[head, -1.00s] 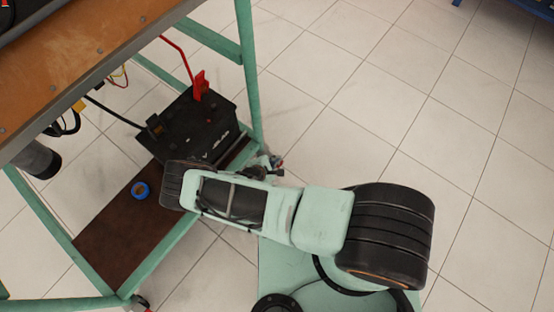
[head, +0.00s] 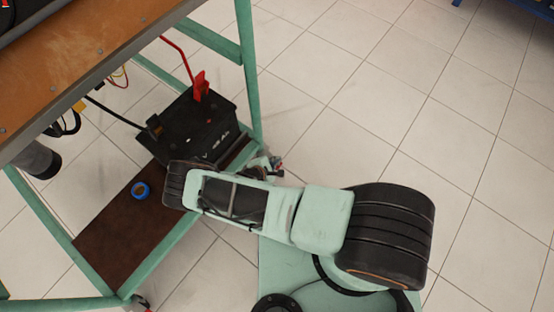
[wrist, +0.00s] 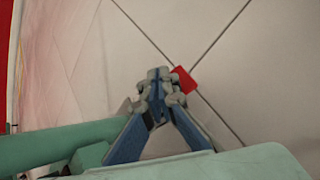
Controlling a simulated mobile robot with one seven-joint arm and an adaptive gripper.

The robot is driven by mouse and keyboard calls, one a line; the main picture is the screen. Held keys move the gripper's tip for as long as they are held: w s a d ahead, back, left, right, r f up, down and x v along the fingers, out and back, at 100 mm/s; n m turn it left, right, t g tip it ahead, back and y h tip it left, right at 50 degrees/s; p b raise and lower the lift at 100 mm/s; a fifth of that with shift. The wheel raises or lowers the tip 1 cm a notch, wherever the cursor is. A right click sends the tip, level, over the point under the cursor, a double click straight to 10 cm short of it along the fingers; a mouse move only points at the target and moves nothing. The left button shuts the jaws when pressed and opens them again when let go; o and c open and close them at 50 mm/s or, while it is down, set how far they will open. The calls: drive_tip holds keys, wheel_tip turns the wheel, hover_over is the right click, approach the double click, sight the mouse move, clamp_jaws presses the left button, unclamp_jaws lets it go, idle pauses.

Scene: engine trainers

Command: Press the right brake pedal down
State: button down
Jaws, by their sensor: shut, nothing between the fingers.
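No brake pedal can be made out for sure in either view. In the wrist view, my gripper (wrist: 158,75) is shut with its blue and grey fingers together, and nothing shows between them. A small red piece (wrist: 186,80) shows just right of the fingertips, partly hidden behind them. I cannot tell whether it is a pedal, or whether the fingers touch it. In the head view, my arm reaches from the lower right to the green trainer frame (head: 48,215), and its links hide most of the gripper.
A black battery (head: 200,125) with a red clamp (head: 201,86) stands on the trainer's brown lower shelf (head: 110,235). A green bar (wrist: 60,148) crosses the lower left of the wrist view. Tiled floor (head: 400,100) is clear on the right.

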drive_tip(key=shift+r+p, duration=1.55)
drive_tip(key=shift+p, duration=0.25)
wheel_tip(320, 180, up, 5)
drive_tip(key=p, duration=0.5)
